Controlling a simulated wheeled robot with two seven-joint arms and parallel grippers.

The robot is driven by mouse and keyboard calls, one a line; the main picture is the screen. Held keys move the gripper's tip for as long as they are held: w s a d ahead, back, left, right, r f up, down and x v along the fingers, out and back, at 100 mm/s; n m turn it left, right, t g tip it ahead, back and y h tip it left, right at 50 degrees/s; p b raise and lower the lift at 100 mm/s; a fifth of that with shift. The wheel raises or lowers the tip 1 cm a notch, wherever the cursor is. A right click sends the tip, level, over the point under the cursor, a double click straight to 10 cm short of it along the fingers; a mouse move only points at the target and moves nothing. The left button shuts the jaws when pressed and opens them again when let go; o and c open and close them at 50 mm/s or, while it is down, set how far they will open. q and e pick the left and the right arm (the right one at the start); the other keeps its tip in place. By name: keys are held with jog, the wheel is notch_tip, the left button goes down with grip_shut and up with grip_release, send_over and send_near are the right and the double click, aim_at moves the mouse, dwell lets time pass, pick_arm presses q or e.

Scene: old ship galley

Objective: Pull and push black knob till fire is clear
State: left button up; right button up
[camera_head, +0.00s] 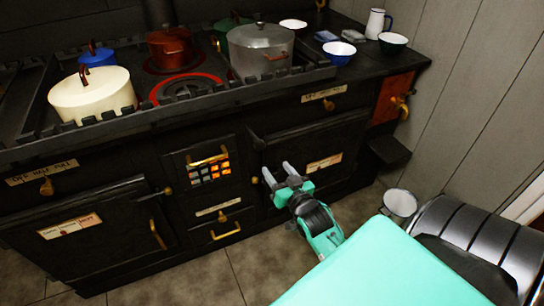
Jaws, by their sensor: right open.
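The black stove (120,190) has a small grate (209,175) in its middle with orange and grey lumps glowing behind its bars. A brass handle (207,159) crosses the top of the grate, and a brass drawer pull (226,231) is lower down. I cannot make out a black knob; the small knobs I see, such as the one left of the grate (168,191), look brass. My right gripper (278,171) is open and empty in front of the right oven door (310,150), right of the grate. My left gripper is not in view.
A cream pot (90,95), a red pot (171,48) and a grey pot (261,52) stand on the stove top. Bowls and a white jug (376,24) stand at the right. A white bucket (400,204) stands on the floor near the wall. Tiled floor (180,276) is clear in front.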

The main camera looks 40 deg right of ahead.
aim_at(258, 142)
jog(key=shift+s+a, duration=0.1)
jog(key=shift+s, duration=0.5)
